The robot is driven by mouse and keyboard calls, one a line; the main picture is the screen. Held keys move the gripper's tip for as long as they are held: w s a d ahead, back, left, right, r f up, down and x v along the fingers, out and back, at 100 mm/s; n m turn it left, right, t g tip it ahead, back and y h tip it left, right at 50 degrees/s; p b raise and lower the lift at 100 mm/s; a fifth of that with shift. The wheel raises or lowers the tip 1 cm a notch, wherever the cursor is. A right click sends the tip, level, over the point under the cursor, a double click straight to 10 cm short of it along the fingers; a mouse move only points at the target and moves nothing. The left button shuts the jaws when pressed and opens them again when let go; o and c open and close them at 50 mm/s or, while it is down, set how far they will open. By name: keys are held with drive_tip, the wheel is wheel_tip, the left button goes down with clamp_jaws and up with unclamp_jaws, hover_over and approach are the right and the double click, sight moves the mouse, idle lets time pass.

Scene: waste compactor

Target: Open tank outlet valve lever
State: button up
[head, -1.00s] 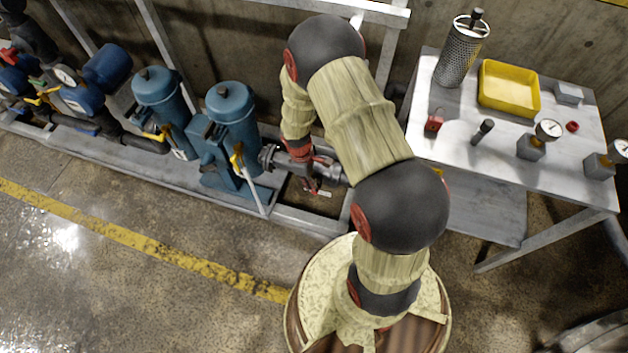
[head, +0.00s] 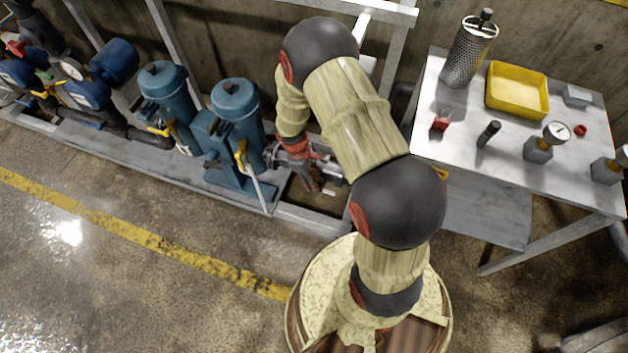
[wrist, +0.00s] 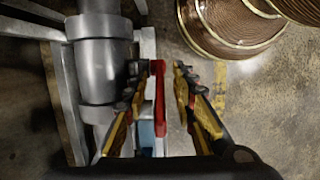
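A red lever (wrist: 158,105) stands upright in the wrist view, next to a grey cylindrical pipe body (wrist: 100,72). My gripper (wrist: 157,76) is open with one finger on each side of the lever. The left finger is close to the lever, and I cannot tell whether it touches. A gap shows between the lever and the right finger. In the head view, my gripper (head: 318,180) is at the grey pipe fitting right of the blue pumps, partly hidden by my arm. The lever cannot be told clearly from my red wrist parts there.
Two blue filter units (head: 236,108) stand on a grey frame to the left, with a yellow-and-white handle (head: 254,178) sticking out in front. A metal table (head: 500,165) on the right holds a yellow tray (head: 517,90), gauges and a mesh cylinder. The floor in front is clear.

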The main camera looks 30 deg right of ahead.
drive_tip(key=v, duration=1.2)
drive_tip(key=shift+c, duration=0.4)
